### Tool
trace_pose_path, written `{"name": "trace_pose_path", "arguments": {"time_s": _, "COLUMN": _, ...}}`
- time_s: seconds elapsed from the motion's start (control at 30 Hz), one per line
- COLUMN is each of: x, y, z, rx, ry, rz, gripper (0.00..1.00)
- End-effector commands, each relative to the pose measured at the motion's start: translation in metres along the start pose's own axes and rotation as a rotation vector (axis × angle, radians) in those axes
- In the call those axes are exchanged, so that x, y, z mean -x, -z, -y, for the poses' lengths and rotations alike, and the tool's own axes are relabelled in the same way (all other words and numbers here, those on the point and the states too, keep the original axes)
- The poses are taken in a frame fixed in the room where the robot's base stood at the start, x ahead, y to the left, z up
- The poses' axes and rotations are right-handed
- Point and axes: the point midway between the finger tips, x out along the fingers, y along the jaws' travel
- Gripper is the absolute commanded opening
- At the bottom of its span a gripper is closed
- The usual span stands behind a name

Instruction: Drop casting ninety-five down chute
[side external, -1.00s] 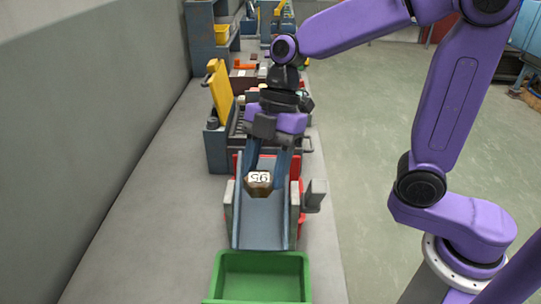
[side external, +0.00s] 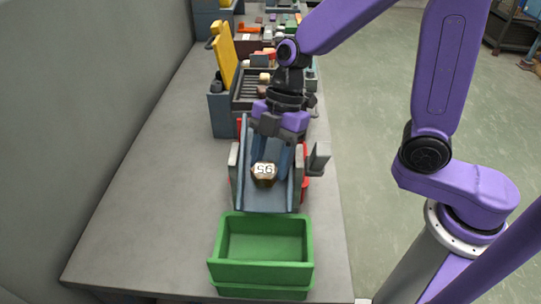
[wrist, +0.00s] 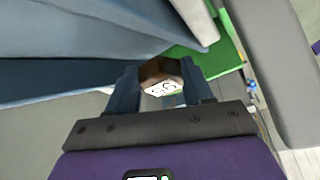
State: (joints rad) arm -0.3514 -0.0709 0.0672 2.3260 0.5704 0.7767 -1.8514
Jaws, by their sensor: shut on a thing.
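My gripper (side external: 270,160) points down over the blue-grey sloping chute (side external: 263,199) and is shut on a brown casting (side external: 264,182) with a white number label. The label reads like 56 in the side view, which may be 95 upside down. The casting is between the fingertips in the wrist view (wrist: 162,73). In the side view it appears over the chute's lower half, between the side walls; I cannot tell whether it touches the surface. A green bin (side external: 262,273) stands at the chute's lower end, and its visible inside looks empty.
Grey side posts and red parts (side external: 305,188) flank the chute. Behind it stand a dark grated unit with a raised yellow lever (side external: 224,62) and several small parts. Bare grey bench (side external: 140,200) lies to the left; the bench's right edge is close to the chute.

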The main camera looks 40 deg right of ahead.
Motion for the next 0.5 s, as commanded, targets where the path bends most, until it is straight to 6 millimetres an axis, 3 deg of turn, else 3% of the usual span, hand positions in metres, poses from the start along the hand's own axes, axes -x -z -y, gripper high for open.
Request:
{"name": "trace_pose_path", "arguments": {"time_s": 0.03, "x": 0.0001, "y": 0.0001, "z": 0.0000, "rx": 0.000, "ry": 0.000, "rz": 0.000, "gripper": 0.19}}
{"name": "trace_pose_path", "arguments": {"time_s": 0.07, "x": 0.0001, "y": 0.0001, "z": 0.0000, "rx": 0.000, "ry": 0.000, "rz": 0.000, "gripper": 0.61}}
{"name": "trace_pose_path", "arguments": {"time_s": 0.1, "x": 0.0001, "y": 0.0001, "z": 0.0000, "rx": 0.000, "ry": 0.000, "rz": 0.000, "gripper": 0.74}}
{"name": "trace_pose_path", "arguments": {"time_s": 0.13, "x": 0.0002, "y": 0.0001, "z": 0.0000, "rx": 0.000, "ry": 0.000, "rz": 0.000, "gripper": 0.81}}
{"name": "trace_pose_path", "arguments": {"time_s": 0.5, "x": 0.0042, "y": 0.0000, "z": -0.0003, "rx": 0.000, "ry": -0.001, "rz": -0.001, "gripper": 0.81}}
